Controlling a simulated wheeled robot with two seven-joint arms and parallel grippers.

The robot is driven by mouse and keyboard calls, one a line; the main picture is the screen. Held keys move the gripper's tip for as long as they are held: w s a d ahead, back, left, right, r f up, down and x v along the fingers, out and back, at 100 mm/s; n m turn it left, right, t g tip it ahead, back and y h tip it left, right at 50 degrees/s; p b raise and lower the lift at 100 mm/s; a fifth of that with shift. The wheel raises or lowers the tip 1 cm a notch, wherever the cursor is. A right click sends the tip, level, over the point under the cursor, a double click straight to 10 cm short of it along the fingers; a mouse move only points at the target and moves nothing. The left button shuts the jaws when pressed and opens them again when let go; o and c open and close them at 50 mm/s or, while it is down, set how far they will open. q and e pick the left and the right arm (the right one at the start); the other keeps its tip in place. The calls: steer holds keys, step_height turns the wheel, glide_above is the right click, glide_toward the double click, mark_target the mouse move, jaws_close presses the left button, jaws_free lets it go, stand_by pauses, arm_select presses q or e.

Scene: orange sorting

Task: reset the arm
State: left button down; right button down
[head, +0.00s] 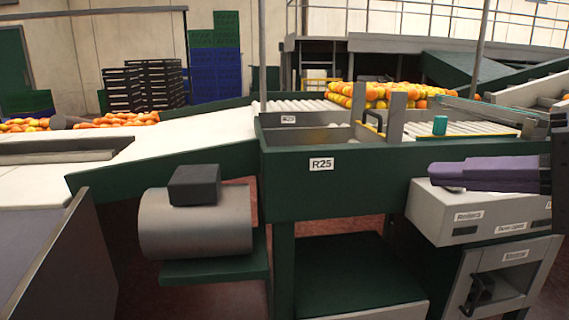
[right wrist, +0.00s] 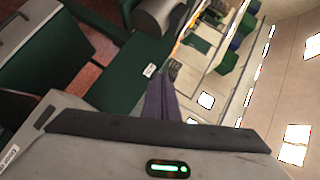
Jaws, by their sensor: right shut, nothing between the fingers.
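My right gripper (head: 436,173) reaches in from the right edge of the head view, with its purple fingers pointing left. The fingers lie together, shut and empty. In this view they overlap the top of the grey control box (head: 430,212). In the right wrist view the same gripper (right wrist: 172,72) shows its purple fingers together, with nothing between them. My left gripper is in neither view.
Oranges (head: 385,94) lie on the rollers behind. A teal cylinder (head: 440,125) stands at right.

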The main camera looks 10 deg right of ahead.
steer(key=w+a+f+m+t+y+p, duration=0.1)
steer(key=a+f+m+y, duration=0.15)
steer(key=m, duration=0.55)
steer(key=w+a+f+m+y+p, duration=0.1)
steer(key=w+f+m+y, duration=0.2)
steer(key=m, duration=0.4)
steer(key=d+f+m+t+h+p, duration=0.15)
steer(key=f+m+h, duration=0.45)
steer(key=f+m, duration=1)
steer(key=d+f+m+t+h, duration=0.2)
steer(key=f+m+h, duration=0.4)
steer(key=f+m, duration=1.05)
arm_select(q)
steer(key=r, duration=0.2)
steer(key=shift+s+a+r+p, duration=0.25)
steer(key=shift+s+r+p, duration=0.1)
arm_select(e)
steer(key=s+a+f+m+g, duration=0.4)
steer(key=s+a+f+m, duration=0.2)
steer(key=s+f+m, duration=0.1)
steer(key=s+a+f+m+g, duration=0.3)
steer(key=s+a+f+m, duration=0.2)
steer(key=s+f+m, duration=0.3)
steer(key=shift+s+a+f+m+g, duration=0.25)
steer(key=shift+s+a+m+g, duration=0.15)
steer(key=shift+s, duration=0.55)
